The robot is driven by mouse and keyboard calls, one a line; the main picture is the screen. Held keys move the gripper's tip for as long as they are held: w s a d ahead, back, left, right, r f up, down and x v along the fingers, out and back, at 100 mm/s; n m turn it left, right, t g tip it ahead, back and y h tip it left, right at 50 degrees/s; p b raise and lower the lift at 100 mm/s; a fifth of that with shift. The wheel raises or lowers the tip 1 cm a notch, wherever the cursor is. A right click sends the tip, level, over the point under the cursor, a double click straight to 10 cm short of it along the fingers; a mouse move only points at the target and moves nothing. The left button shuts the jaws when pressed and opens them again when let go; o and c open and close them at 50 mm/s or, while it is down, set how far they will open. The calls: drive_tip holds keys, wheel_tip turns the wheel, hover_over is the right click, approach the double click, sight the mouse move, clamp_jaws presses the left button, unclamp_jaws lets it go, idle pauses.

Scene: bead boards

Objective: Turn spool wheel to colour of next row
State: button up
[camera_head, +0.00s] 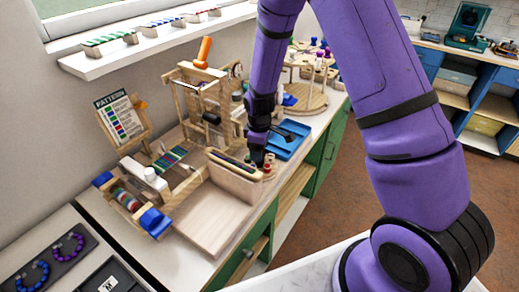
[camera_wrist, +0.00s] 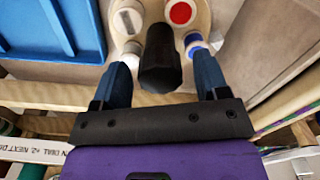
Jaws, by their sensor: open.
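The spool wheel (camera_wrist: 120,45) shows in the wrist view as a round wooden disc with red (camera_wrist: 180,12), blue (camera_wrist: 193,40) and white (camera_wrist: 131,20) spools around a dark central knob (camera_wrist: 160,50). My gripper (camera_wrist: 162,80) is open, its two blue fingers on either side of the knob with gaps showing. In the head view my gripper (camera_head: 258,158) is low over the small wheel, largely hiding it; red tops (camera_head: 267,169) show beside it. The pattern board (camera_head: 122,116) stands at the left with coloured rows. A striped weave (camera_head: 170,160) lies on the loom.
A wooden loom frame (camera_head: 183,98) with an orange handle (camera_head: 203,52) stands behind my gripper.

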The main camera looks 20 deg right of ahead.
drive_tip(key=shift+f, duration=0.1)
drive_tip(key=c, duration=0.9)
drive_tip(key=shift+c, duration=0.2)
drive_tip(key=shift+m, duration=0.4)
drive_tip(key=m, duration=0.6)
drive_tip(key=shift+m, duration=0.3)
drive_tip(key=m, duration=0.6)
drive_tip(key=shift+m, duration=0.4)
